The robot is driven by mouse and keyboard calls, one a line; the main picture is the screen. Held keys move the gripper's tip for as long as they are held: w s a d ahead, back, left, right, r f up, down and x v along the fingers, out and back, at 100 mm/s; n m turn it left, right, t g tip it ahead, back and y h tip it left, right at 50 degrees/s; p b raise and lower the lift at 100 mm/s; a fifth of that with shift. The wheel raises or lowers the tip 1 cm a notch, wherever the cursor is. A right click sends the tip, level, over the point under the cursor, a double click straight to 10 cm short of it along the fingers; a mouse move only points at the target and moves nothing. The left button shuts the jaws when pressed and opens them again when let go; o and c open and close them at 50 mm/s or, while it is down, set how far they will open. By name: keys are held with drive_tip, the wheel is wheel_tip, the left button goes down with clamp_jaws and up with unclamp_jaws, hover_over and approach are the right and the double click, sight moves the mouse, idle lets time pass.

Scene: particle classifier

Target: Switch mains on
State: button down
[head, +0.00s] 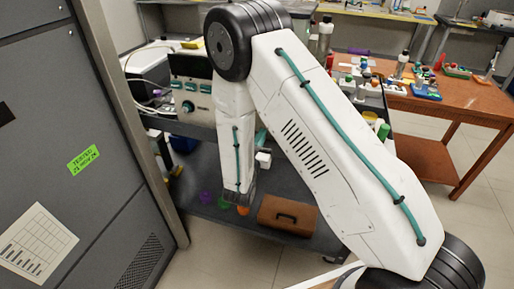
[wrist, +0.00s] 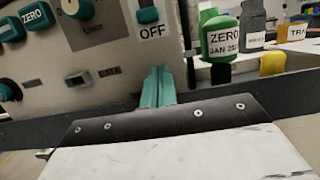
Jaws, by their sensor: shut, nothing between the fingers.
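The instrument's grey front panel (head: 190,98) shows in the head view, left of my arm, with several teal knobs. It also fills the upper left of the wrist view (wrist: 100,60). In the picture the fingertips lie below the OFF label, pointing at the panel's lower right part. Contact with the panel cannot be told. In the head view my arm mostly hides the gripper.
A brown case (head: 287,215) lies on the cart's lower shelf. A tall grey cabinet (head: 80,110) stands at left. A wooden table (head: 440,105) stands at right.

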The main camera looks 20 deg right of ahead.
drive_tip(key=shift+x, duration=1.1)
wheel_tip(320, 180, up, 3)
drive_tip(key=shift+s+a+r, duration=0.1)
drive_tip(key=shift+r, duration=0.4)
